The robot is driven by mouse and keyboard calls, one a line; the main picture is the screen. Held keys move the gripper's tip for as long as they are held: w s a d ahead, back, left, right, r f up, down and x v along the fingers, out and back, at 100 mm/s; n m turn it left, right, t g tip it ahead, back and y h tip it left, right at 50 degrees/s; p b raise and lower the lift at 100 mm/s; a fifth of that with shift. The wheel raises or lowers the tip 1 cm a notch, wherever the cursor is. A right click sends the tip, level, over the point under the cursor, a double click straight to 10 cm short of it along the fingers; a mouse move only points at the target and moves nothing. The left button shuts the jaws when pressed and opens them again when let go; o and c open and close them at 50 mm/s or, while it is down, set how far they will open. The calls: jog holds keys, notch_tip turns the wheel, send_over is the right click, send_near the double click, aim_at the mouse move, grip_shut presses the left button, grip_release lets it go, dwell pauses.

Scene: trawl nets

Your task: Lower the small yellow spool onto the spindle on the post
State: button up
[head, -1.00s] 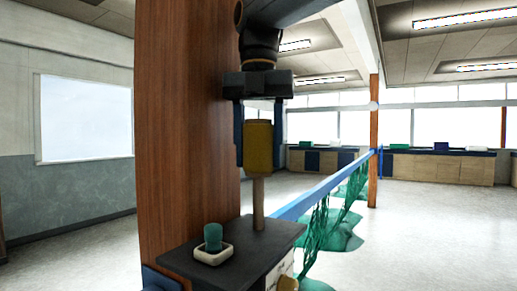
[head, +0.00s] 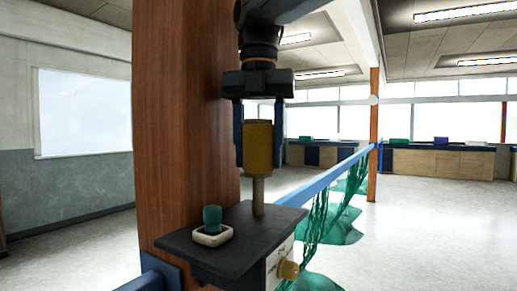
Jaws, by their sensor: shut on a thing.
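The small yellow spool (head: 259,148) is upright between the two blue fingers of my gripper (head: 259,162), which is shut on it. The wooden spindle (head: 258,195) stands upright on a dark shelf (head: 230,256) fixed to the brown post (head: 186,120). The spool is in line with the spindle, and the spindle's top is hidden by the spool, apparently inside it. A length of bare spindle shows between the spool's lower end and the shelf.
A green spool-like piece (head: 212,218) stands in a small white dish (head: 212,236) on the shelf, left of the spindle. A blue rail (head: 335,173) with green netting (head: 330,215) runs back to the right. Open floor lies further right.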

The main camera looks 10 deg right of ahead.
jog(key=shift+f+b, duration=2.1)
jog(key=shift+f, duration=1.3)
jog(key=o, duration=1.2)
notch_tip(320, 180, up, 7)
jog(key=shift+r+b, duration=0.15)
jog(key=shift+b, duration=0.15)
jog(key=shift+r, duration=0.25)
